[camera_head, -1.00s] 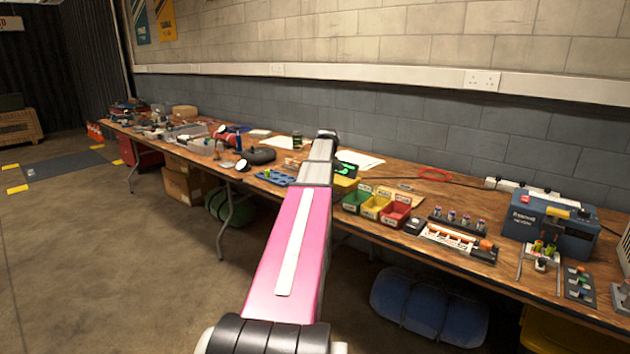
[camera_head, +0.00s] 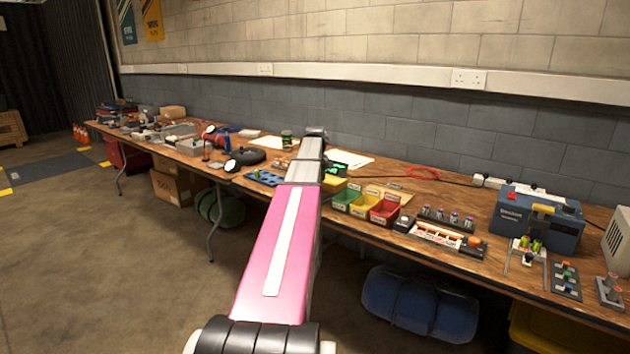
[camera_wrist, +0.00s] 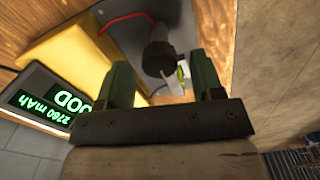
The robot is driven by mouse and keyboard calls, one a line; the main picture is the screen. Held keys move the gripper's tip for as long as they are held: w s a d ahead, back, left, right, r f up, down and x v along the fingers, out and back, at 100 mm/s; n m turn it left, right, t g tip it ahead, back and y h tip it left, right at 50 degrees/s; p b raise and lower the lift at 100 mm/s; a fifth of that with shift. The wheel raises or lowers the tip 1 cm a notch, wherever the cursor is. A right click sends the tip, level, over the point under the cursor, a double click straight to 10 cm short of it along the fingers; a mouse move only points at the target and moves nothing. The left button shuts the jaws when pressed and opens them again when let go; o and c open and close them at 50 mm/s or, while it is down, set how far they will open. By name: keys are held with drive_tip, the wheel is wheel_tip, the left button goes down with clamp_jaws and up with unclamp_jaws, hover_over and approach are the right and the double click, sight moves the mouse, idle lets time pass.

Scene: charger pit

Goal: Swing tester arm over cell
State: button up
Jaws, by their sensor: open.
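In the wrist view my gripper (camera_wrist: 163,80) is open, with a green finger on each side. A dark round-ended piece (camera_wrist: 158,58), which looks like the tester arm, lies between and beyond the fingers; I cannot tell if they touch it. A small green-yellow cell (camera_wrist: 181,72) shows beside it, partly covered. In the head view my gripper is hidden.
Green, yellow and red bins (camera_head: 366,203) stand right of the tester. A blue powered unit (camera_head: 538,220) and small holders with cells stand farther right. A blue tray (camera_head: 265,178) and a black pouch lie to the left. The wall runs behind the bench.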

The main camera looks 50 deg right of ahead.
wheel_tip(320, 180, up, 10)
drive_tip(key=shift+r, duration=0.15)
idle(0.3)
idle(0.4)
drive_tip(key=w+a+f, duration=0.4)
drive_tip(key=a+f, duration=0.3)
drive_tip(key=a, duration=0.4)
drive_tip(key=w+a+f, duration=0.4)
drive_tip(key=a+f, duration=0.3)
drive_tip(key=a, duration=0.4)
drive_tip(key=w+a+f, duration=0.4)
drive_tip(key=a+f, duration=0.3)
drive_tip(key=a, duration=0.5)
drive_tip(key=s+a+f, duration=0.3)
drive_tip(key=a+f, duration=0.2)
drive_tip(key=a, duration=0.5)
drive_tip(key=s+a+f, duration=0.3)
drive_tip(key=a+f, duration=0.2)
drive_tip(key=a, duration=0.6)
drive_tip(key=s+a+f+n, duration=0.1)
drive_tip(key=s+a+f, duration=0.2)
drive_tip(key=a, duration=0.8)
wheel_tip(320, 180, down, 2)
drive_tip(key=shift+s+f, duration=0.15)
drive_tip(key=shift+s, duration=0.25)
